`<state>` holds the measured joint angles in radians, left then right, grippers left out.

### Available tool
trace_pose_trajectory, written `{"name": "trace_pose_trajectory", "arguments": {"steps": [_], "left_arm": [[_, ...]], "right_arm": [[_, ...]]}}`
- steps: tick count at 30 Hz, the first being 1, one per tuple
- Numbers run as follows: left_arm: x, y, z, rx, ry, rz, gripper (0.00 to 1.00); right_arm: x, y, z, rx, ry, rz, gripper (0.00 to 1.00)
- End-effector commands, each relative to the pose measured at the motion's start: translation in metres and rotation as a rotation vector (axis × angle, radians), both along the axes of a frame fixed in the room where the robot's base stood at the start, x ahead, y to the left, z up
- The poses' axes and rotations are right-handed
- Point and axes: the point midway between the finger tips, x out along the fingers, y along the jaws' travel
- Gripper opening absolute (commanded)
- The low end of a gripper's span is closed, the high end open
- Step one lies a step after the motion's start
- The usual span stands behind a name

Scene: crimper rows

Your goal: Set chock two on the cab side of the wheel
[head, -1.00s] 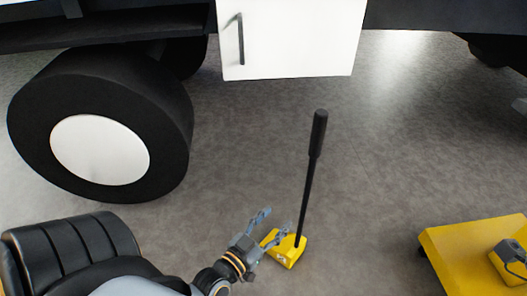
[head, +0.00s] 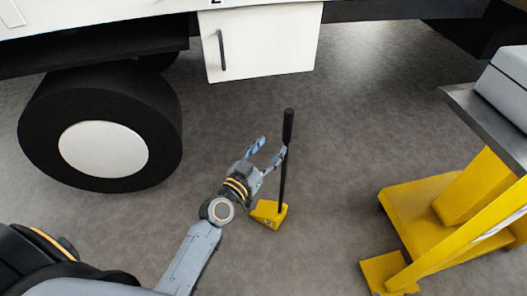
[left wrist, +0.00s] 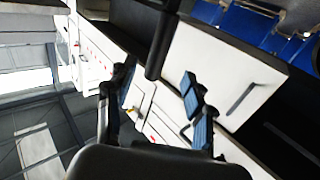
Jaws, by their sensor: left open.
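The chock (head: 270,213) is a yellow wedge on the grey floor with a tall black rod and a thicker black grip (head: 288,126) on top. It stands right of the truck's black wheel (head: 160,140), with clear floor between them. My left gripper (head: 272,149) is open beside the upper rod, just below the grip, its fingers pointing up. In the left wrist view the dark grip (left wrist: 160,45) shows between and beyond the open blue-padded fingers. I cannot tell whether a finger touches it. My right gripper is out of view.
A white box (head: 262,42) hangs under the truck body behind the chock. A yellow cart (head: 410,215) with a metal top and a grey case stands at the right. The floor between wheel and cart is mostly clear.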

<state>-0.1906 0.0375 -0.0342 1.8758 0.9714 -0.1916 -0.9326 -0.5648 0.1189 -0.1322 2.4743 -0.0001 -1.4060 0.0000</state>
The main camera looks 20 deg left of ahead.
Motion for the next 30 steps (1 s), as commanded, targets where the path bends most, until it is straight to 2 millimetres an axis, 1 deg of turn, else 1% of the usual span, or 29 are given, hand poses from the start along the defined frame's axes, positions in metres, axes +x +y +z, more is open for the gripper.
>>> {"name": "trace_pose_trajectory", "arguments": {"steps": [1,4,18,24,30], "left_arm": [[0.007,-0.001,0.001,-0.002,-0.002,0.001,0.53],[0.019,-0.004,0.001,-0.003,-0.003,0.001,0.53],[0.072,-0.015,0.000,0.000,-0.001,-0.001,0.53],[0.087,-0.018,0.001,0.000,-0.002,0.000,0.53],[0.092,-0.019,0.000,-0.001,0.000,0.000,0.53]], "right_arm": [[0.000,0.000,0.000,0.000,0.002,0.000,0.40],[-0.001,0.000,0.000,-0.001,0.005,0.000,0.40],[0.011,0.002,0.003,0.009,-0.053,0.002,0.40],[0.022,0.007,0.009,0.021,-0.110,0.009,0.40],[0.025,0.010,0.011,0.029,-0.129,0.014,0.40]]}}
